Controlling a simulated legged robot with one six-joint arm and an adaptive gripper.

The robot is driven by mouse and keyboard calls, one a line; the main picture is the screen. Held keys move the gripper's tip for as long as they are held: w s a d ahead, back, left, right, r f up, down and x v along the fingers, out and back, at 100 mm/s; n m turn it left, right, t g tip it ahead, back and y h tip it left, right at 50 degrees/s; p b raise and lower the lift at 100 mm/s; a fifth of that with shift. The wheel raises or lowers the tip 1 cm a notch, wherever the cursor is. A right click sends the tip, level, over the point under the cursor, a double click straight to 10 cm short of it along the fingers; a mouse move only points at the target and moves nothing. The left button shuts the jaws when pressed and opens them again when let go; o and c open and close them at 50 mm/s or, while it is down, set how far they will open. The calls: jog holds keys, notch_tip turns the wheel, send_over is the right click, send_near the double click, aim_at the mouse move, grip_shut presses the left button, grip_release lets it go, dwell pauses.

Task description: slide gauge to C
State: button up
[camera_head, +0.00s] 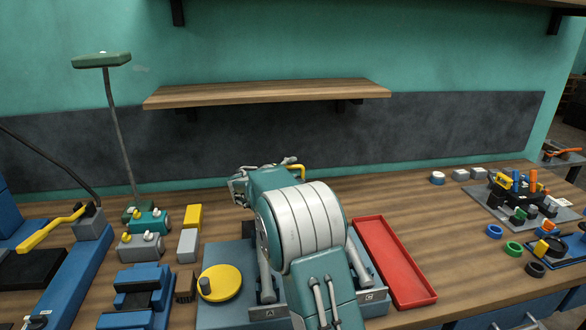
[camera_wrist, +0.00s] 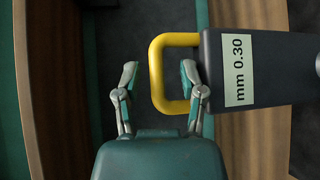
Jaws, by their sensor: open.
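The gauge (camera_wrist: 275,68) is a dark grey block with a pale label reading "mm 0.30" and a yellow loop handle (camera_wrist: 157,75). It fills the right of the wrist view. My gripper (camera_wrist: 159,74) is open, with the handle's outer bar between its two fingers in that view; I cannot tell the depth or any contact. In the head view, a yellow handle (camera_head: 299,168) shows just beyond my arm. A blue-grey fixture (camera_head: 232,258) carries plates marked A (camera_head: 269,313) and C (camera_head: 371,295). My arm hides its middle and most of the gauge.
A yellow round knob (camera_head: 220,283) stands on the fixture's left. A red tray (camera_head: 395,260) lies close on the right. Blocks and a lamp (camera_head: 102,61) crowd the left. A wooden shelf (camera_head: 265,93) hangs behind.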

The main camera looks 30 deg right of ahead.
jog(key=shift+w+d, duration=0.2)
jog(key=shift+d, duration=0.25)
grip_shut()
jog(key=shift+f, duration=0.1)
jog(key=s+d, duration=0.3)
jog(key=d, duration=0.7)
jog(key=shift+s+d, duration=0.3)
jog(key=shift+f, duration=0.1)
